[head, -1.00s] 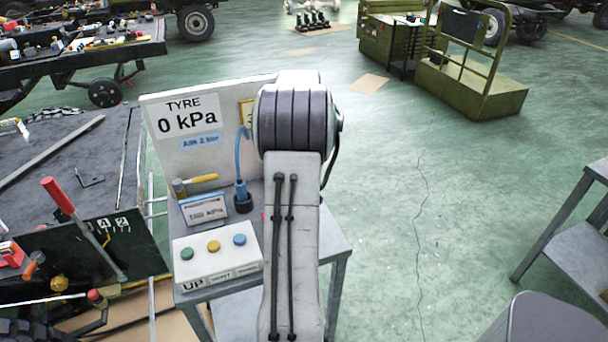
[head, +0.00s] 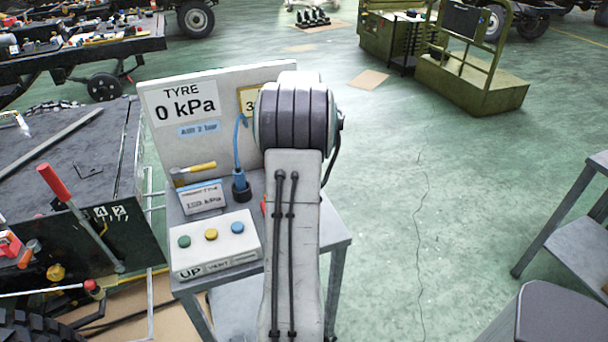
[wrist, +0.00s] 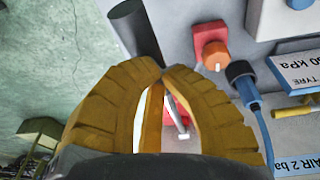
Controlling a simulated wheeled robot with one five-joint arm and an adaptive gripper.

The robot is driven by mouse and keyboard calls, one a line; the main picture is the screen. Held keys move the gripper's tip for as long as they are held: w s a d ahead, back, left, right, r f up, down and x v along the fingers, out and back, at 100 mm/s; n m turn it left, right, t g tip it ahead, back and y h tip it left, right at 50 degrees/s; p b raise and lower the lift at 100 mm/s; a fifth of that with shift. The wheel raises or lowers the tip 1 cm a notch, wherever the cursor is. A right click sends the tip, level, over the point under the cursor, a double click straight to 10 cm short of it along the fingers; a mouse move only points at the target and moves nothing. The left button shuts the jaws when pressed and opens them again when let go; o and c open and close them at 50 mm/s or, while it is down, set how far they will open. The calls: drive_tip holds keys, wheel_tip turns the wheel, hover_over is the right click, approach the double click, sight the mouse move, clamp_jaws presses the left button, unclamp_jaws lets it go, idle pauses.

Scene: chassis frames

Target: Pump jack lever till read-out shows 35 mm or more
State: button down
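A lever with a red grip (head: 54,184) rises at a tilt beside a black panel (head: 120,240) at the left of the head view. I cannot tell if it is the jack lever. No millimetre read-out is legible. My gripper (wrist: 161,72) has yellow ribbed fingers whose tips meet in the wrist view, with nothing seen between them. It is hidden behind my arm in the head view. A dark cylinder (wrist: 131,25) shows just beyond the fingertips; whether they touch it is unclear.
A small grey table (head: 325,240) carries a board reading TYRE 0 kPa (head: 185,100), a button box (head: 215,245) and a blue plug (head: 240,186). An orange knob (wrist: 215,53) shows near my gripper. A grey bench (head: 575,235) stands right; the floor (head: 440,190) between is clear.

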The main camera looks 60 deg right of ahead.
drive_tip(key=f+b, duration=0.2)
drive_tip(key=f, duration=0.1)
drive_tip(key=f+b, duration=0.2)
drive_tip(key=f, duration=0.1)
drive_tip(key=f+b, duration=0.2)
drive_tip(key=f, duration=0.1)
drive_tip(key=shift+s+a, duration=0.3)
drive_tip(key=shift+r, duration=0.15)
drive_tip(key=shift+r+p, duration=0.25)
drive_tip(key=shift+p, duration=0.25)
drive_tip(key=s+a+r, duration=0.2)
drive_tip(key=r, duration=0.4)
drive_tip(key=s+a+r, duration=0.2)
drive_tip(key=a+r, duration=0.1)
drive_tip(key=r, duration=0.2)
drive_tip(key=shift+r+p, duration=0.35)
drive_tip(key=shift+p, duration=0.05)
idle(0.9)
idle(0.3)
